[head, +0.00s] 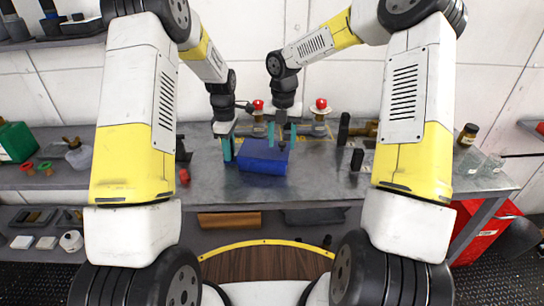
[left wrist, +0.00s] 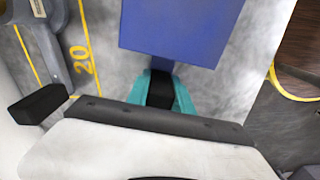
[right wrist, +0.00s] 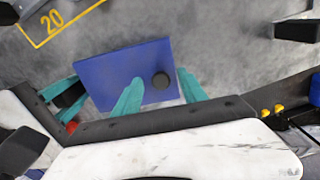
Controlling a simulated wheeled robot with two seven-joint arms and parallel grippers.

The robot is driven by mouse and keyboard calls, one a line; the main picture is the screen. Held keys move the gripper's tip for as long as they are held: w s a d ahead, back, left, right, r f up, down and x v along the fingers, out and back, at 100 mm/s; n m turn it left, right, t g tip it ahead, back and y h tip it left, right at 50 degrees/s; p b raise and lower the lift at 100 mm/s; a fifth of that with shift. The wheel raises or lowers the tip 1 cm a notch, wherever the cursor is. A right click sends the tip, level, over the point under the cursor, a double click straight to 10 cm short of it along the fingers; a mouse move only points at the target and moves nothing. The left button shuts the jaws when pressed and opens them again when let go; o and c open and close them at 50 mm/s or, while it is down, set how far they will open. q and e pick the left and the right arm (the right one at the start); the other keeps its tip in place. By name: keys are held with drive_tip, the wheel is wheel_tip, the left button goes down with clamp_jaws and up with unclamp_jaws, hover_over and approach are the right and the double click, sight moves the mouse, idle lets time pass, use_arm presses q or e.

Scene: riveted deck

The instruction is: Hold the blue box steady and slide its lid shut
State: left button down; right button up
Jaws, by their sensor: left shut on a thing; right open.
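The blue box (head: 262,157) sits on the grey table in front of me. Its flat blue top fills the upper middle of the left wrist view (left wrist: 180,35). In the right wrist view the blue lid (right wrist: 110,75) carries a round dark knob (right wrist: 161,80). My left gripper (head: 227,147) is at the box's left end, its teal fingers (left wrist: 161,92) shut around a black part at the box's edge. My right gripper (head: 282,134) is open above the lid; its fingers (right wrist: 160,92) appear on either side of the knob. I cannot tell how far the lid is open.
A small red object (head: 184,176) lies left of the box. Red-topped fittings (head: 320,104) stand behind it. Black upright pieces (head: 357,160) stand to the right, with a dark jar (head: 467,135) farther right. The table front is clear.

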drive_tip(key=shift+r, duration=0.1)
wheel_tip(320, 180, up, 17)
idle(0.8)
use_arm(q)
drive_tip(key=c, duration=1)
unclamp_jaws()
drive_tip(key=shift+c, duration=0.2)
drive_tip(key=shift+r, duration=0.1)
